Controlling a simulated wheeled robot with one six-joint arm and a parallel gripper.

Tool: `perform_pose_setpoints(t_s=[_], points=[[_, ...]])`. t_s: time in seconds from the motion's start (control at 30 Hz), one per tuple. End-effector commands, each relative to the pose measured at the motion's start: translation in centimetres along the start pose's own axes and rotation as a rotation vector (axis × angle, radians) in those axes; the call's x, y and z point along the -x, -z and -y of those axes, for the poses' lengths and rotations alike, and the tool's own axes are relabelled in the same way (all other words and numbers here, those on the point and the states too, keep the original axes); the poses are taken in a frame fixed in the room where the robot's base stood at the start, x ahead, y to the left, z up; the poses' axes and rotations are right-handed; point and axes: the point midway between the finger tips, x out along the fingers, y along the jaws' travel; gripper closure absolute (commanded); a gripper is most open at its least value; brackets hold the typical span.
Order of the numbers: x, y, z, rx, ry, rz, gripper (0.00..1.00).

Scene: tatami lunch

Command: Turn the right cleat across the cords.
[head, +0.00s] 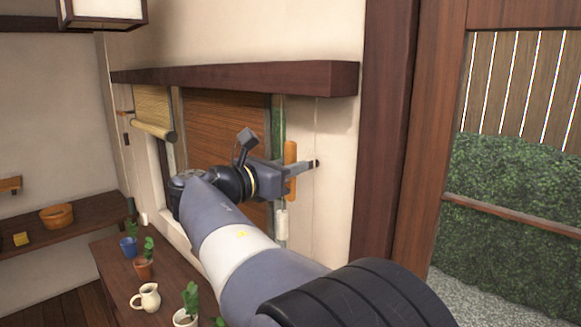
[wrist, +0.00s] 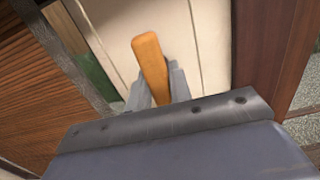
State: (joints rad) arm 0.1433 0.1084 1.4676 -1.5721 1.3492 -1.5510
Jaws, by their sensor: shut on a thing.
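The right cleat (head: 290,160) is an orange wooden bar on the pale wall right of the window. It stands upright, nearly parallel to the cord. My gripper (head: 303,168) is shut on it. In the wrist view the cleat (wrist: 151,68) sits between my fingers (wrist: 160,88), which hide its lower part. A thin cord (head: 317,125) runs down the wall beside my fingertips. A pale cylindrical pull (head: 282,223) hangs below the cleat. Whether the cords pass behind the cleat is hidden by my gripper.
A dark wooden ledge (head: 240,78) juts out above the window. A brown slatted blind (head: 222,120) and a rolled blind (head: 153,110) hang below it. A low counter (head: 115,270) holds potted plants and a cream jug (head: 146,298). A dark post (head: 384,130) stands at the right.

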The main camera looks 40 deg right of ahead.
Motion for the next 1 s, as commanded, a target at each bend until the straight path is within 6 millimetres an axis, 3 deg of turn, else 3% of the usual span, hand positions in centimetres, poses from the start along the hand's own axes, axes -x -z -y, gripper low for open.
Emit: perform_pose_setpoints(t_s=[0.37, 1.0], points=[[0.00, 0.34, 0.27, -0.205, 0.000, 0.000, 1.00], [0.00, 0.83, 0.94, -0.810, 0.000, 0.000, 1.00]])
